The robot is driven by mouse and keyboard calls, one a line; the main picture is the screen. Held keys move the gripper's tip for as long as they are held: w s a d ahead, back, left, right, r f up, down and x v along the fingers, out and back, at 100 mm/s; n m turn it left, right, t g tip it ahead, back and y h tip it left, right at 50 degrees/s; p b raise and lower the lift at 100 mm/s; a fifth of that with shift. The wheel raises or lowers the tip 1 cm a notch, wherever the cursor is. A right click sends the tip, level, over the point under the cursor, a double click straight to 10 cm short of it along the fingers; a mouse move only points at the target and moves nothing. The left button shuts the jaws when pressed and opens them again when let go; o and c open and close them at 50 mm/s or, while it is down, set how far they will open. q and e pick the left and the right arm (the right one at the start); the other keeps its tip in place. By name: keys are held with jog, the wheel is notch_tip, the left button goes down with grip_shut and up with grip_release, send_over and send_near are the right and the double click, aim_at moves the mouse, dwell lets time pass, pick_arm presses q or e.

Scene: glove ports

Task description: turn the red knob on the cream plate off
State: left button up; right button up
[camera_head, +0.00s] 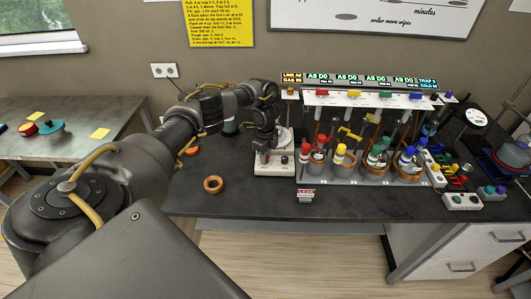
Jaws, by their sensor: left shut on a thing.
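A small red spot (284,159) shows on the plate's front just right of the fingers. My right gripper is out of view.
A white rack (375,101) with coloured taps, bottles and copper-coloured pots stands close on the right. Small boxes with coloured knobs (461,201) lie farther right. A brown ring (213,184) lies left of the plate. The bench front is mostly clear.

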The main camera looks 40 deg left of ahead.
pick_arm(q)
jog(key=shift+a+n, duration=0.15)
jog(key=shift+n, duration=0.45)
jog(key=o, duration=1)
jog(key=shift+w+r, duration=0.1)
jog(key=shift+r, duration=0.35)
notch_tip(320, 180, up, 10)
jog(key=shift+f+p, duration=0.1)
jog(key=shift+p, duration=1)
